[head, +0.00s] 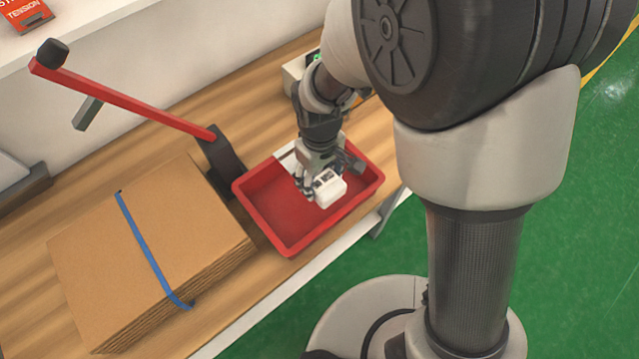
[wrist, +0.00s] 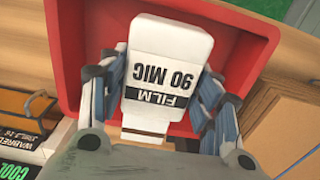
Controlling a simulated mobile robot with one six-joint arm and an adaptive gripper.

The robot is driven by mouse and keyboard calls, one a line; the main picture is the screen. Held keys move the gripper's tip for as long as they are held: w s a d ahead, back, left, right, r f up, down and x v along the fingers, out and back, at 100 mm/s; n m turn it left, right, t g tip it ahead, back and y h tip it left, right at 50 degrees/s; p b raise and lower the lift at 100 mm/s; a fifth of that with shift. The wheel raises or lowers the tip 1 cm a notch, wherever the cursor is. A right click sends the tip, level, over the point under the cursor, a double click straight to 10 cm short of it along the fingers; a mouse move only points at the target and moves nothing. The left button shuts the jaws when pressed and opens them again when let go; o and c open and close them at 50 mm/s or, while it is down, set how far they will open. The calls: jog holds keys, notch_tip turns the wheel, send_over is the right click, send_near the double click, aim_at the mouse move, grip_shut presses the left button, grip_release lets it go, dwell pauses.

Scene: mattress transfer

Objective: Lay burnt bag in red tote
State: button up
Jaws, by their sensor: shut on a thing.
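The bag (wrist: 170,45) shows as a white, block-like piece with dark print reading "FILM 90 MIC" in the wrist view. It also shows as a small white shape (head: 330,192) at my fingers in the head view. No burn mark shows on it. My gripper (wrist: 160,92) is shut on it, with a finger on each side. In the head view my gripper (head: 315,190) points down inside the outline of the red tote (head: 292,246). The red tote's rim shows in the wrist view too (wrist: 265,35). I cannot tell whether the bag touches the tote's floor.
A strapped cardboard stack (head: 100,235) lies left of the tote. A red-handled lever tool (head: 130,100) stands behind, close to the tote's back-left corner. A pale device (head: 292,75) with a green light sits behind. A white patch (head: 287,158) shows at the tote's back-left side.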

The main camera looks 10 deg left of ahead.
notch_tip(320, 180, down, 12)
jog(key=b, duration=0.3)
jog(key=shift+s, duration=0.1)
jog(key=shift+f, duration=0.2)
jog(key=o, duration=1.1)
jog(key=shift+o, duration=0.2)
jog(key=shift+r, duration=0.15)
notch_tip(320, 180, up, 12)
jog(key=p, duration=0.3)
jog(key=shift+r, duration=0.1)
